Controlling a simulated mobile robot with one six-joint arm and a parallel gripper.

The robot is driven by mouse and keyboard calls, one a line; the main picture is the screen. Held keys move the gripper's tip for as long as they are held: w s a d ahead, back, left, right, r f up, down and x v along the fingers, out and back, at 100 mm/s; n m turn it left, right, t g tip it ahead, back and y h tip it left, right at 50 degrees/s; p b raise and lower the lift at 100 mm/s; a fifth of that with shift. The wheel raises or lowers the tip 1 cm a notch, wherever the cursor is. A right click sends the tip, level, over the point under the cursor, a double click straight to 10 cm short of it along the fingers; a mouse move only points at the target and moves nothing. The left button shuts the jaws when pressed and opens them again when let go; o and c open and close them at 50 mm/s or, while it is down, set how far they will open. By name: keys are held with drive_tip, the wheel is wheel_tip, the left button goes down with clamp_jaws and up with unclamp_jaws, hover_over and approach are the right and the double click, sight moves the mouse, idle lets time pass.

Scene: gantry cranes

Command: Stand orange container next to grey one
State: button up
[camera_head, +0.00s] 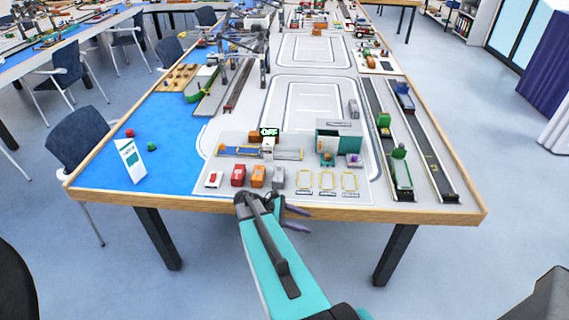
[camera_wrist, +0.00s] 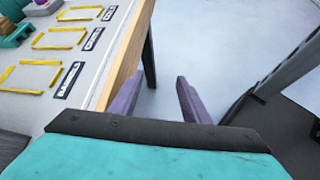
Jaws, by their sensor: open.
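An orange container (camera_head: 258,177) stands near the table's front edge in the head view, between a red container (camera_head: 238,176) and a light grey one (camera_head: 278,178). Another orange block (camera_head: 255,137) lies farther back, behind the blue-and-yellow strip. Another grey container (camera_head: 353,108) stands farther back to the right, above the teal structure. My gripper (camera_head: 309,223) is open and empty, just off the table's front edge, right of the containers. In the wrist view my gripper (camera_wrist: 159,76) has its purple fingers apart over the floor; no container shows there.
Three yellow outlined slots (camera_head: 327,181) with dark labels lie empty near the front edge. They also show in the wrist view (camera_wrist: 58,37). A teal structure (camera_head: 327,146) stands behind them. A smaller red piece (camera_head: 213,179) and white sign (camera_head: 130,159) are left.

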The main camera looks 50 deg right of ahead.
drive_tip(key=s+a+f+m+t+y+b, duration=0.3)
drive_tip(key=a+f+b, duration=0.5)
drive_tip(key=a+f, duration=1.35)
drive_tip(key=s+a+f+m+y+b, duration=0.2)
drive_tip(key=a+f, duration=0.4)
drive_tip(key=a, duration=0.3)
drive_tip(key=s+a+f+m+y+b, duration=0.2)
drive_tip(key=s+a+f+y+b, duration=0.1)
drive_tip(key=a+f, duration=0.4)
drive_tip(key=s+a+b, duration=0.1)
drive_tip(key=a, duration=0.2)
drive_tip(key=shift+s, duration=0.4)
